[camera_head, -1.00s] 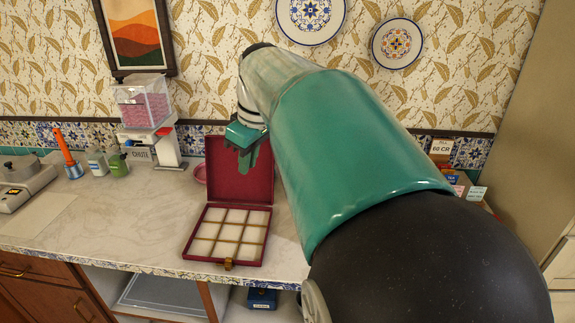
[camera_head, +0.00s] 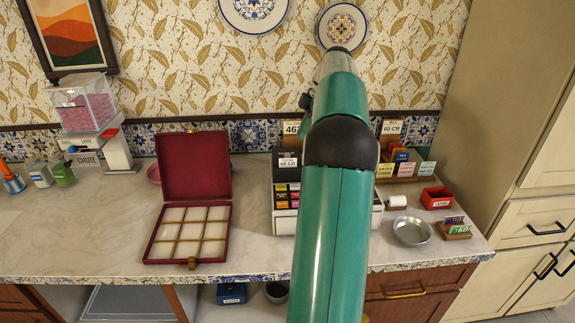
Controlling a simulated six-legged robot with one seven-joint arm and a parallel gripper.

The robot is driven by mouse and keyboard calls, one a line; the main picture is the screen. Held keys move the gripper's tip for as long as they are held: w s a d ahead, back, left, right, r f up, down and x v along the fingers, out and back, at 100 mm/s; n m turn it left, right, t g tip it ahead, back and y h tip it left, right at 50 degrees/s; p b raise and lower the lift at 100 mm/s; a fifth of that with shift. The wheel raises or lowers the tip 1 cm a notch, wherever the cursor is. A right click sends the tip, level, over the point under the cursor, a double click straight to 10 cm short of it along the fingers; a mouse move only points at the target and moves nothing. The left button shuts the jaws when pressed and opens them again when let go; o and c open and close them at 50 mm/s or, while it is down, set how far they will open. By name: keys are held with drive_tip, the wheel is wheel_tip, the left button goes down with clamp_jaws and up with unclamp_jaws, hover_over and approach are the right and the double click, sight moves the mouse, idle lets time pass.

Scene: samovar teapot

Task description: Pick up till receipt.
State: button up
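The till (camera_head: 285,222) stands on the counter right of centre. It has a dark display reading a total of 68 CR (camera_head: 288,161) and rows of coloured keys. My arm covers much of its right side. I cannot make out a till receipt; it may be hidden behind my arm. A small white roll-like thing (camera_head: 397,202) lies just right of the till; I cannot tell what it is. My gripper is hidden behind my raised arm, and no fingers show.
An open red box (camera_head: 167,246) with compartments lies left of the till. A metal bowl (camera_head: 411,232), a red bin (camera_head: 436,198) and small card holders (camera_head: 455,230) stand to the right. The counter (camera_head: 80,235) is clear at the left front.

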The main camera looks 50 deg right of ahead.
drive_tip(key=x, duration=1)
drive_tip(key=shift+w+d+f, duration=0.1)
drive_tip(key=shift+w+f, duration=0.05)
drive_tip(key=shift+f, duration=0.15)
clamp_jaws()
drive_tip(key=shift+r, duration=0.1)
drive_tip(key=shift+r, duration=0.5)
wheel_tip(320, 180, up, 2)
drive_tip(key=shift+r, duration=0.2)
drive_tip(key=s+a+r, duration=0.3)
drive_tip(key=a+r, duration=0.3)
drive_tip(key=r, duration=0.1)
drive_tip(key=s+a+r, duration=0.3)
drive_tip(key=a+r, duration=0.3)
drive_tip(key=r, duration=0.1)
drive_tip(key=shift+a+r, duration=0.2)
drive_tip(key=shift+a, duration=0.1)
